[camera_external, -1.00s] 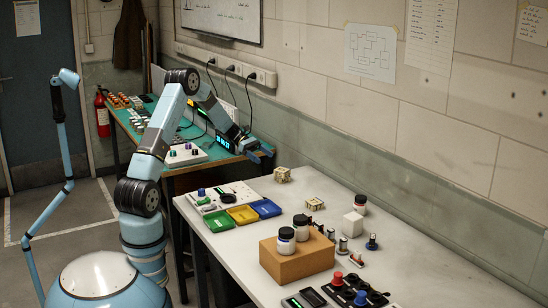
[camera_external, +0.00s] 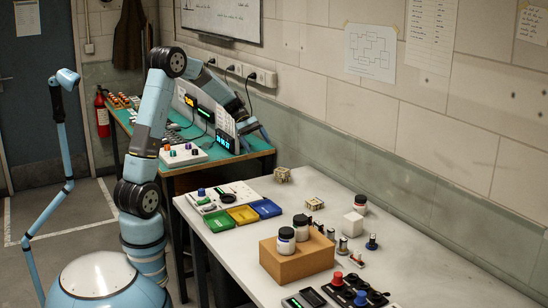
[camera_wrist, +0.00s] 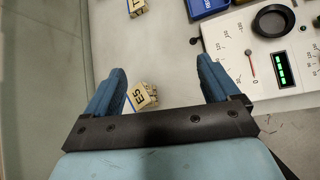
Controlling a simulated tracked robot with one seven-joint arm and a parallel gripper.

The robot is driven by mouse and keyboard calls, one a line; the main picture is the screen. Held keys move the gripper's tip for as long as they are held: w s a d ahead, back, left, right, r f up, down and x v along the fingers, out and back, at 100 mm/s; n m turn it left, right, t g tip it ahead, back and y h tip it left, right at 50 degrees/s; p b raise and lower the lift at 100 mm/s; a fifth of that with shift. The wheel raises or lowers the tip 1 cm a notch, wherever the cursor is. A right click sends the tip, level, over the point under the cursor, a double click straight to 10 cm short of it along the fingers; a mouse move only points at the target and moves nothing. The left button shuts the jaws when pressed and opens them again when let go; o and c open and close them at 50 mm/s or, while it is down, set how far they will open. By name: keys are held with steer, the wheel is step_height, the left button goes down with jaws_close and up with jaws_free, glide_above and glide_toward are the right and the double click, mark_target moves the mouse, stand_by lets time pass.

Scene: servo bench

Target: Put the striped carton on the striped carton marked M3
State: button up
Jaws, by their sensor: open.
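Two small cream-and-brown cartons stand on the white bench. The one nearer my arm (camera_external: 282,174) is at the back edge by the wall; the other carton (camera_external: 314,203) is a little to its right. In the wrist view, one carton (camera_wrist: 142,97), with a mark that looks like E5, shows between my fingers, close to the left one. Another carton (camera_wrist: 137,7) is cut by the top edge, its mark unclear. My gripper (camera_wrist: 162,66) is open and empty, above the bench.
Blue (camera_external: 265,208), yellow (camera_external: 243,214) and green (camera_external: 218,220) trays and a white meter panel (camera_wrist: 262,50) lie near the cartons. A brown box (camera_external: 297,262) carries two jars. The wall runs along the bench's back.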

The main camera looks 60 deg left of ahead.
steer(key=s+d+r+m+y, duration=0.3)
steer(key=s+d+r+m, duration=0.15)
steer(key=s, duration=0.35)
steer(key=s+d+r+m+y, duration=0.2)
steer(key=s+d+r+m, duration=0.3)
steer(key=s, duration=0.3)
steer(key=s+d+m+t+y, duration=0.1)
steer(key=s+m+y, duration=0.1)
steer(key=s, duration=0.6)
steer(key=s+d+r+m+t+y, duration=0.1)
steer(key=s+m, duration=0.3)
steer(key=s, duration=0.4)
steer(key=shift+s+r+m+t+y, duration=0.15)
steer(key=shift+s+m+t+y, duration=0.15)
steer(key=shift+t+y, duration=0.35)
